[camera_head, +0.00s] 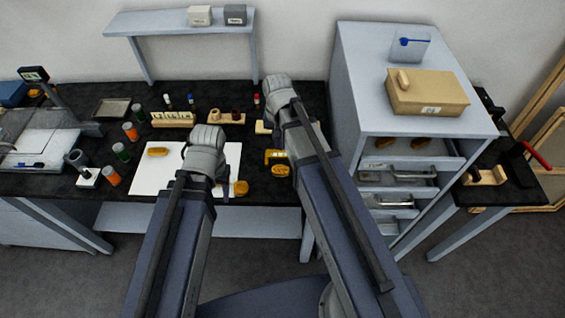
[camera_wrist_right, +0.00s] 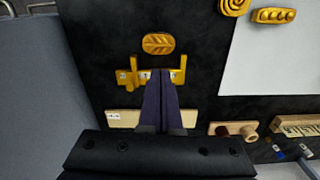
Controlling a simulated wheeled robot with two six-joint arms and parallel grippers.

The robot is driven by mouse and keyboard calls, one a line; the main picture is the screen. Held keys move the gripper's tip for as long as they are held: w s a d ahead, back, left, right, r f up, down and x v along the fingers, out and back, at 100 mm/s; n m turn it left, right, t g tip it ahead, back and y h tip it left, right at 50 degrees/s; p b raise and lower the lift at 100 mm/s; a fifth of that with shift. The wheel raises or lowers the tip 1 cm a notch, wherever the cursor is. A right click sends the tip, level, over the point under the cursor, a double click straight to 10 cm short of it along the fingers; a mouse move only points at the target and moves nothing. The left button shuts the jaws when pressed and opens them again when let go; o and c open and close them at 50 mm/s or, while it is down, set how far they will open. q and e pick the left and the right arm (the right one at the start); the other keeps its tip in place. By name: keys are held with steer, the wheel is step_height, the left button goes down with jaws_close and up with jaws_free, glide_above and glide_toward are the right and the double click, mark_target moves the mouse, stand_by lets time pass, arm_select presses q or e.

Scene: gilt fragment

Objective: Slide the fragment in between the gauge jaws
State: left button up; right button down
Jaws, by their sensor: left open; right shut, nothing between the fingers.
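The gauge (camera_head: 274,154) is yellow and lies on the black bench; in the right wrist view its two jaws (camera_wrist_right: 182,70) point up the picture. An oval gold fragment with a leaf pattern (camera_wrist_right: 158,43) lies just beyond the open jaw ends, apart from them; it also shows in the head view (camera_head: 281,171). My right gripper (camera_wrist_right: 159,74) is shut and empty, its fingers over the gauge's middle and pointing at the fragment. Its fingers are hidden in the head view. My left gripper (camera_head: 222,178) is open over the white sheet's right part, mostly hidden by its wrist.
A pale labelled block (camera_wrist_right: 108,118) lies behind the gauge. A grey drawer cabinet (camera_head: 348,70) stands to the right. Several jars stand at left.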

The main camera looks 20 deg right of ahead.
mark_target(282, 159)
steer(key=shift+w+d+f+m, duration=0.25)
steer(key=shift+w+d+m, duration=0.3)
steer(key=shift+d, duration=0.15)
steer(key=shift+f, duration=0.1)
step_height(282, 159, down, 10)
steer(key=b, duration=1)
steer(key=shift+s, duration=0.1)
steer(key=shift+s+a, duration=0.4)
steer(key=shift+s, duration=0.35)
steer(key=shift+w, duration=0.1)
